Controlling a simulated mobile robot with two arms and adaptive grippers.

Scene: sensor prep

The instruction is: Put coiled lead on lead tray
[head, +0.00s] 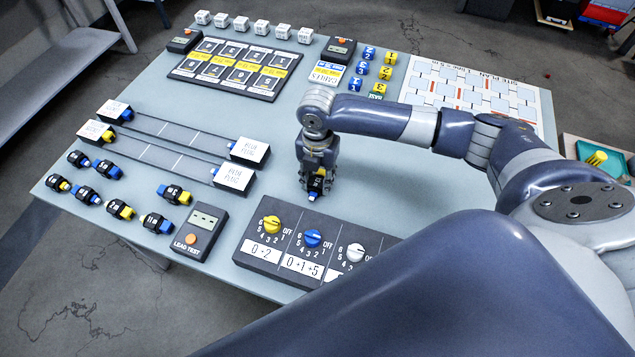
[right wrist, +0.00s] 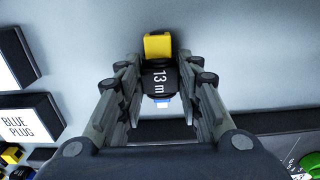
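A small dark coiled lead (right wrist: 161,84) marked "13 m", with a yellow end and a pale blue end, sits between the fingers of my right gripper (right wrist: 160,92). The fingers appear closed on its sides. In the head view my right gripper (head: 315,183) points down at the middle of the table, and a blue end of the lead (head: 312,196) shows below it. I cannot tell whether the lead touches the table. A teal tray (head: 620,158) holding a yellow piece is at the right edge; I cannot tell whether it is the lead tray. My left gripper is out of view.
Several other leads (head: 121,209) lie at the table's left, by the lead tester (head: 200,232). Two long strips (head: 172,152) with "BLUE PLUG" blocks lie left of my gripper. A dial panel (head: 292,262) is close in front. Bare table surrounds the gripper's left side.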

